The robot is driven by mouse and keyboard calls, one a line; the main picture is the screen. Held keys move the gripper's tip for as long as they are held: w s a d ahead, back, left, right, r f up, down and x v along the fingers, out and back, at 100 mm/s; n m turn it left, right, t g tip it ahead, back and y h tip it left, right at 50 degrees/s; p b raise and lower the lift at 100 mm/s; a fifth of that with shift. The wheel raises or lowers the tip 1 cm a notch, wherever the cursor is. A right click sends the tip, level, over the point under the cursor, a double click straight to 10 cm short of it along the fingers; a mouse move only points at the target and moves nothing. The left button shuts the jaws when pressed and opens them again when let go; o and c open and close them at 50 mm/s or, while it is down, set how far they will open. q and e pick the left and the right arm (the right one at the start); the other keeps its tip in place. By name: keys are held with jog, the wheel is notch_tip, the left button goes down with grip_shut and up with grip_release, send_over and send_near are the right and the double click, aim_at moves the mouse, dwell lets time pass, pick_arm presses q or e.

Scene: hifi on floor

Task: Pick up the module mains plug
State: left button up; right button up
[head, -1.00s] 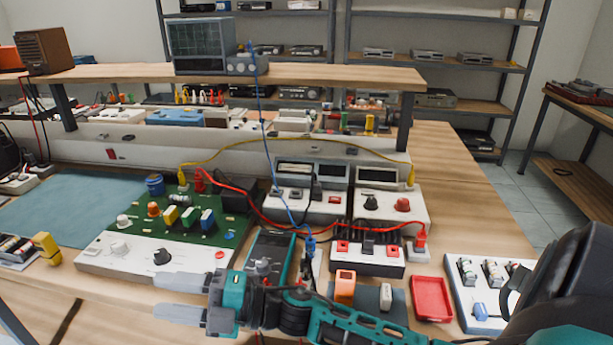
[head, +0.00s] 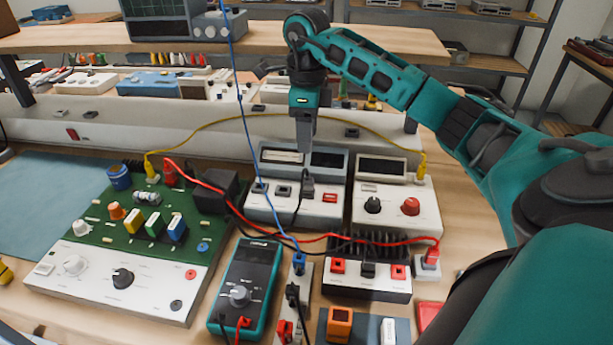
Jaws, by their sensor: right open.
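A small black plug (head: 307,187) with a thin black cable stands at the front of a grey bench module (head: 262,209). It looks like the module mains plug, but I cannot tell for certain. My right gripper (head: 304,146) points down over the back of this module, a little behind and above the black plug in the picture. It is open and empty. I see its fingers edge-on, so one hides the other. My left gripper is out of view.
A green circuit board (head: 133,240) and a teal multimeter (head: 246,285) lie at the front left. A second module (head: 390,219) stands to the right. Yellow, red and blue leads (head: 240,105) cross the area. A raised shelf (head: 262,38) runs behind my right gripper.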

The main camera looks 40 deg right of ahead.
aim_at(307, 179)
notch_tip(307, 179, down, 12)
jog(key=shift+s+a+f, duration=0.1)
jog(key=shift+s+a, duration=0.05)
dwell(0.4)
jog(key=shift+c, duration=0.4)
grip_shut()
